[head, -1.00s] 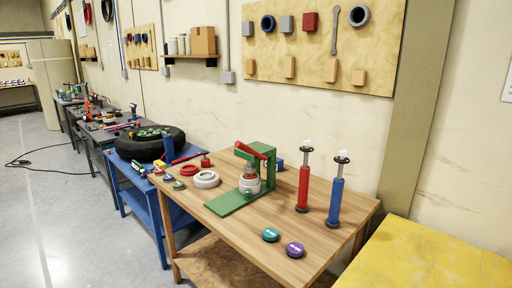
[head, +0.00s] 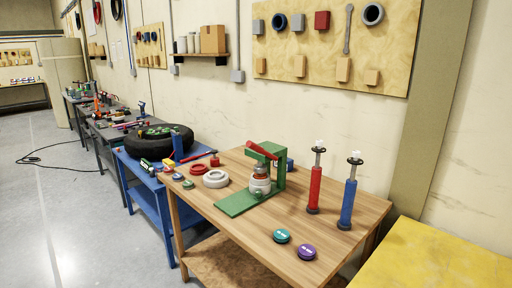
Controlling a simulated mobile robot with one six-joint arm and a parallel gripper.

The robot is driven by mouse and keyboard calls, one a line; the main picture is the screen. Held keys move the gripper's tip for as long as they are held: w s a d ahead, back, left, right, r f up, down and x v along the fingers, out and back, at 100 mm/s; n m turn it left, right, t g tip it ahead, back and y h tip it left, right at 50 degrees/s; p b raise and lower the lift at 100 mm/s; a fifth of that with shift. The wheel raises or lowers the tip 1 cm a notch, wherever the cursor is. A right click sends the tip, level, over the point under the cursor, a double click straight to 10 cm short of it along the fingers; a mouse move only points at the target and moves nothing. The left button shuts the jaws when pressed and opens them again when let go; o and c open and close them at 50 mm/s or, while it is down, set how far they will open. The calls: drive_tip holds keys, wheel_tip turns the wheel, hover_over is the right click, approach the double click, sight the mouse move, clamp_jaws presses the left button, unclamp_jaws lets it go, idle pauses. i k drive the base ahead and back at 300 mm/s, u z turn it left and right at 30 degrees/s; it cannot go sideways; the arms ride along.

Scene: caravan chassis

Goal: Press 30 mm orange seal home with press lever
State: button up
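The green press (head: 235,204) stands on the wooden bench (head: 222,225), its flat base reaching toward the front edge. Its red press lever (head: 262,150) is at the top of the frame and slopes down to the right. Under the press head sits a whitish round part (head: 260,186) with a grey and brownish piece above it. I cannot make out an orange seal for certain at this size. My gripper is not in the head view.
A white ring (head: 216,179), a red ring (head: 199,169) and small round tins lie left of the press. Red (head: 314,190) and blue (head: 348,204) upright cylinders stand right. Teal (head: 282,236) and purple (head: 306,252) discs lie in front. A yellow surface (head: 425,265) adjoins at right.

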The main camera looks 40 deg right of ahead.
sight(251, 145)
drive_tip(key=u, duration=0.05)
drive_tip(key=i, duration=1)
drive_tip(key=z, duration=0.05)
